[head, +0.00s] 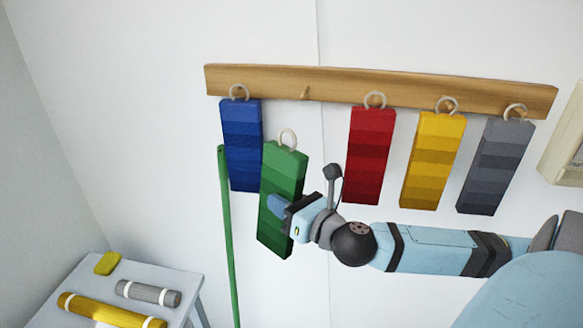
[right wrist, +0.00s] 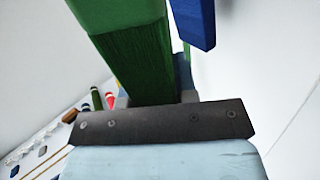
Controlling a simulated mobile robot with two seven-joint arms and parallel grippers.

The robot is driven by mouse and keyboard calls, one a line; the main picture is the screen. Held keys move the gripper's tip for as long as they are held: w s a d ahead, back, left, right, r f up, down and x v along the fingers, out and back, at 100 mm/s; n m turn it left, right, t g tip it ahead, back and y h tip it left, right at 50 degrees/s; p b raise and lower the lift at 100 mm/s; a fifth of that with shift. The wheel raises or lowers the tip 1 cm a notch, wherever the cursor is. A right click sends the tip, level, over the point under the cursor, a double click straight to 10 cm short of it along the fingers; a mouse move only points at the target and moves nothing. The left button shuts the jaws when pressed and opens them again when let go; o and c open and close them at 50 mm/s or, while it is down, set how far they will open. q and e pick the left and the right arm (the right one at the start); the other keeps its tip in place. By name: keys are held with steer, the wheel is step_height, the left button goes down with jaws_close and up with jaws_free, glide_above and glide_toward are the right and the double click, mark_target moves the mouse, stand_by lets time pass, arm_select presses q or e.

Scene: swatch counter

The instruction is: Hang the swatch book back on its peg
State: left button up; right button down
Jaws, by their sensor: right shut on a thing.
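The green swatch book (head: 283,172) has a pale ring (head: 288,138) at its top and is slightly tilted. My right gripper (head: 279,206) is shut on its lower middle part and holds it in front of the wall. The ring is below and left of a bare wooden peg (head: 305,94) on the wooden rail (head: 330,86), apart from it. In the right wrist view the green swatch book (right wrist: 135,55) rises from the gripper; the fingertips are hidden there. My left gripper is not in view.
A blue swatch book (head: 240,145) hangs close left of the green one. Red (head: 370,155), yellow (head: 432,160) and grey (head: 495,165) books hang to the right. A thin green pole (head: 229,240) stands at left, beside a table (head: 175,262) with rolls.

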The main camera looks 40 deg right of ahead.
mark_target(301, 179)
steer(key=shift+y, duration=0.3)
steer(key=r, duration=0.3)
steer(key=s+r+p, duration=0.1)
steer(key=r, duration=0.1)
steer(key=shift+d, duration=0.4)
steer(key=shift+s+r, duration=0.2)
steer(key=shift+r, duration=0.55)
steer(key=w+d+f, duration=0.1)
steer(key=w+d, duration=0.5)
steer(key=d, duration=0.2)
steer(key=shift+w+f, duration=0.2)
steer(key=shift+f, duration=0.2)
steer(key=c, duration=0.8)
jaws_free()
steer(key=shift+s, duration=0.1)
